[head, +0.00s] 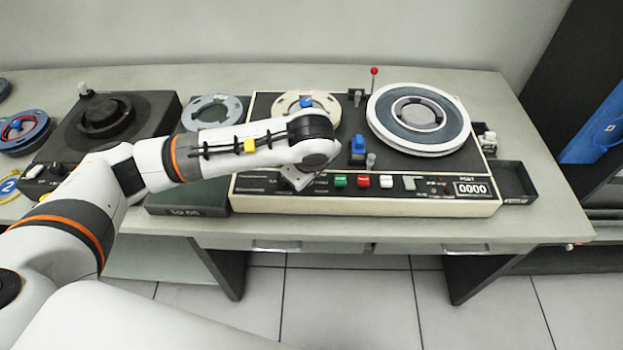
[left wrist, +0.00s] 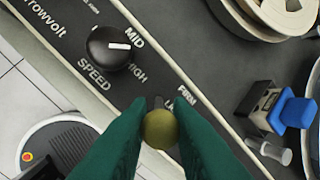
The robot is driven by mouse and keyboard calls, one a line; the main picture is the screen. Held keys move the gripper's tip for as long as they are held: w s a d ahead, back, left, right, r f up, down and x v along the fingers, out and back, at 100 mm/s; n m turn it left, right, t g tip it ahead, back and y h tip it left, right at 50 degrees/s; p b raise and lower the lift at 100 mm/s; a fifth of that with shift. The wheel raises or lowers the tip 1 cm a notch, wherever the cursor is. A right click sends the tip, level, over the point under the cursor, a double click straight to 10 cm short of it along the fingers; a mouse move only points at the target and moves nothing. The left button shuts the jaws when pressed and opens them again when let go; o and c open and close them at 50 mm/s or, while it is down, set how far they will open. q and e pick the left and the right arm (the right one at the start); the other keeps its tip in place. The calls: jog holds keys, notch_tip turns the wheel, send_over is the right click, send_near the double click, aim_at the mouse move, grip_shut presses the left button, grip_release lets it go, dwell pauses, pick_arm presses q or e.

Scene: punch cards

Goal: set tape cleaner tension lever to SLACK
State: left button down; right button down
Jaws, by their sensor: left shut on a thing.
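A tape deck (head: 470,208) with a black top and cream front stands on the table. The lever's round olive-brass knob (left wrist: 159,129) shows in the left wrist view between my two green fingers. My left gripper (left wrist: 160,118) is shut on this knob. The word FIRM is printed just right of it; another label beside the knob is mostly covered, and the lever's exact setting cannot be read. In the head view, my left gripper (head: 297,182) is over the deck's front left part, and my arm hides the lever. My right gripper is in neither view.
A black SPEED knob (left wrist: 110,48) sits left of the lever. A blue-capped part (head: 358,147), a large reel (head: 418,115), a red-ball lever (head: 374,71) and several coloured push buttons (head: 363,181) are to the right. A black tray (head: 517,178) lies at the deck's right side.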

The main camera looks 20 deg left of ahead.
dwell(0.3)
pick_arm(q)
jog(key=c, duration=1.3)
grip_release()
jog(key=shift+s, duration=0.1)
jog(key=shift+r, duration=0.1)
jog(key=b+v, duration=0.2)
jog(key=v, duration=1)
jog(key=shift+s+d, duration=0.1)
jog(key=shift+s, duration=0.05)
